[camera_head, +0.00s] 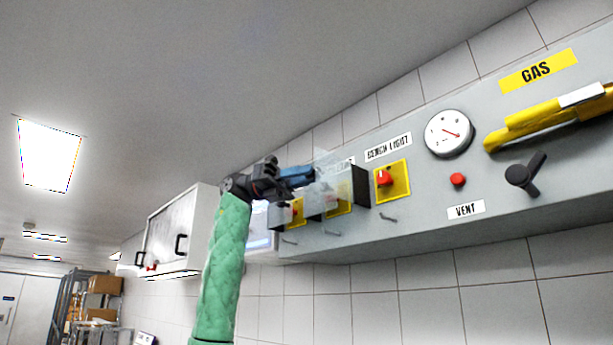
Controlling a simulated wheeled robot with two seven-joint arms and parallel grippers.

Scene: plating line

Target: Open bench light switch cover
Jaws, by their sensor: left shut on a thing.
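The bench light switch (385,179) is a red knob on a yellow plate, on the grey wall panel under the BENCH LIGHT label (388,147). No cover lies over its front. A clear cover (335,180) stands out from the panel to the left of this switch, with a dark side (360,186) nearest the plate; it looks swung open. My left gripper (310,175), with blue fingers and a green-sleeved arm, is shut at the cover's left edge. The exact contact is hard to see through the clear plastic. My right gripper is not in view.
More yellow-plated switches (297,212) sit farther left, partly behind the cover and gripper. Small metal hooks line the panel's lower edge. A gauge (449,133), VENT button (457,179), black knob (525,175) and yellow GAS lever (540,118) are right. A white cabinet (178,232) hangs left.

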